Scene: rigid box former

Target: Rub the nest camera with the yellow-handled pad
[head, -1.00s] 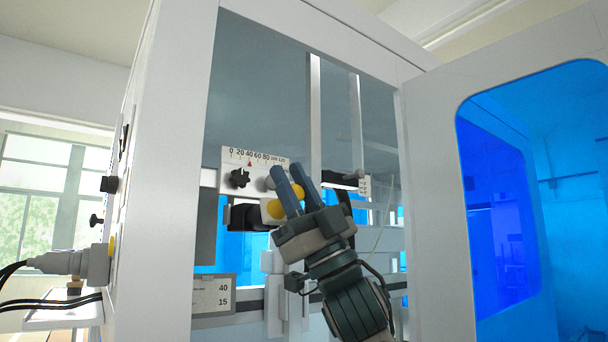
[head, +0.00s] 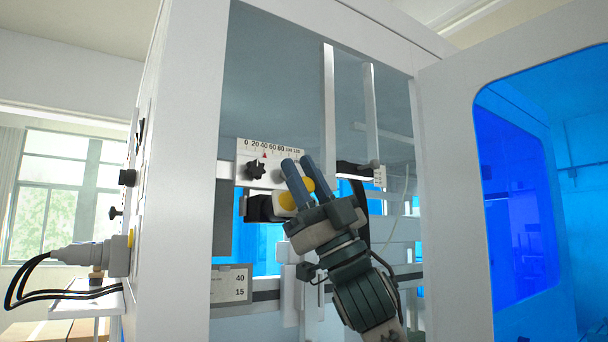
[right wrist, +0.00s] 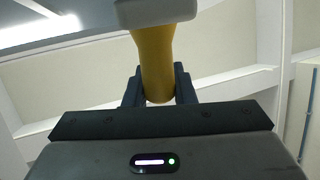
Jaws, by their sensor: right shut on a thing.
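My right gripper (head: 299,182) reaches into the open cabinet and is shut on the yellow handle (head: 287,201) of the pad. In the right wrist view the yellow handle (right wrist: 153,62) stands between the fingers, with the pale grey pad head (right wrist: 155,12) beyond it. A black block (head: 260,208) just left of the handle, below the dial plate, may be the nest camera. I cannot tell whether the pad touches it. My left gripper is not in view.
A white plate (head: 270,150) with a scale and black knob is close above the gripper. The cabinet's left post (head: 185,200) and the open blue-windowed door (head: 450,200) flank the opening. A label plate (head: 230,286) sits lower left. Cables (head: 60,293) hang outside.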

